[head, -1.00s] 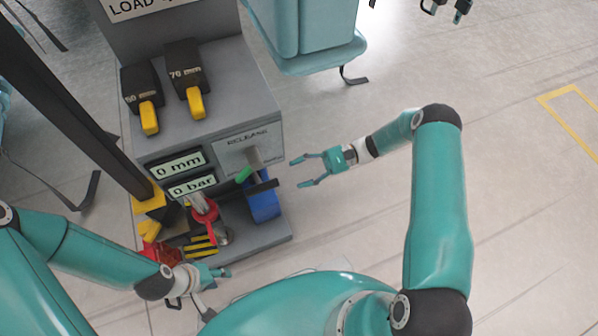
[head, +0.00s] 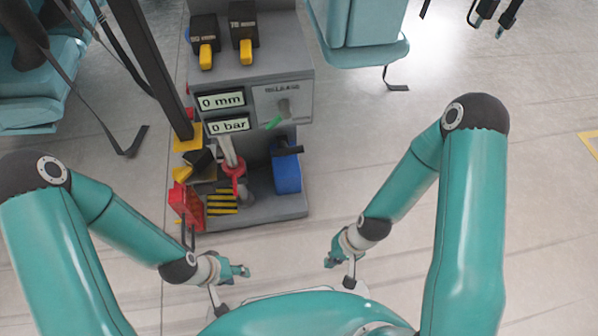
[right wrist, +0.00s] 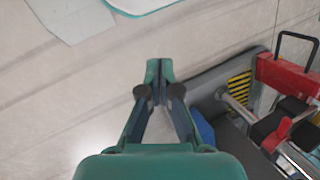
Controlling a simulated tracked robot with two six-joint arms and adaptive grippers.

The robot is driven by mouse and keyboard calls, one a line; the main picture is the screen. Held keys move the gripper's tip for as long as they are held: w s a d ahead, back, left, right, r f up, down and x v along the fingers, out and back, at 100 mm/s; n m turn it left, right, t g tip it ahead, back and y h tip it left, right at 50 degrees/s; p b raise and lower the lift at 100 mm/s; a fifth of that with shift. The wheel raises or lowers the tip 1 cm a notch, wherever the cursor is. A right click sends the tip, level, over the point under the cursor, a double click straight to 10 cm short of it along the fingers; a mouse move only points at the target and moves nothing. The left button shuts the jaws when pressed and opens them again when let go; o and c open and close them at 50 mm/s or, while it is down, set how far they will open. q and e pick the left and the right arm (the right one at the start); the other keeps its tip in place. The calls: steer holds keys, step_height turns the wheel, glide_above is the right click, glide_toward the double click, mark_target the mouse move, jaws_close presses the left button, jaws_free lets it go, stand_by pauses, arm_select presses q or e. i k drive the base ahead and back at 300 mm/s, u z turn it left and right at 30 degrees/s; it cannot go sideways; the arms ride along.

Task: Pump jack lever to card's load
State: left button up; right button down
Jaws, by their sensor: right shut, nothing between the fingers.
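The grey jack station (head: 300,75) stands ahead, with displays reading "0 mm" (head: 221,101) and "0 bar" (head: 228,125). A grey rod with a red collar (head: 235,170) rises from its lower shelf; I cannot tell whether this is the pump lever. A green-tipped lever (head: 273,122) sits on the RELEASE panel. A blue block (head: 287,177) with a black bar stands at lower right. My left gripper (head: 246,270) is below the station, apart from it; its opening is unclear. My right gripper (head: 329,263) is shut and empty to the lower right, also apart. The card is not in view.
Two black holders with yellow tabs (head: 206,56) (head: 246,52) sit on the station top. A red block (head: 187,205) stands at its lower left, beside a dark slanted post (head: 150,60). Teal seats (head: 365,45) flank the station. Floor to the right is clear.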

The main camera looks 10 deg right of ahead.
mark_target(285, 151)
steer(key=k, duration=1.05)
steer(key=z, duration=0.35)
steer(key=i, duration=1.45)
steer(key=u, duration=0.35)
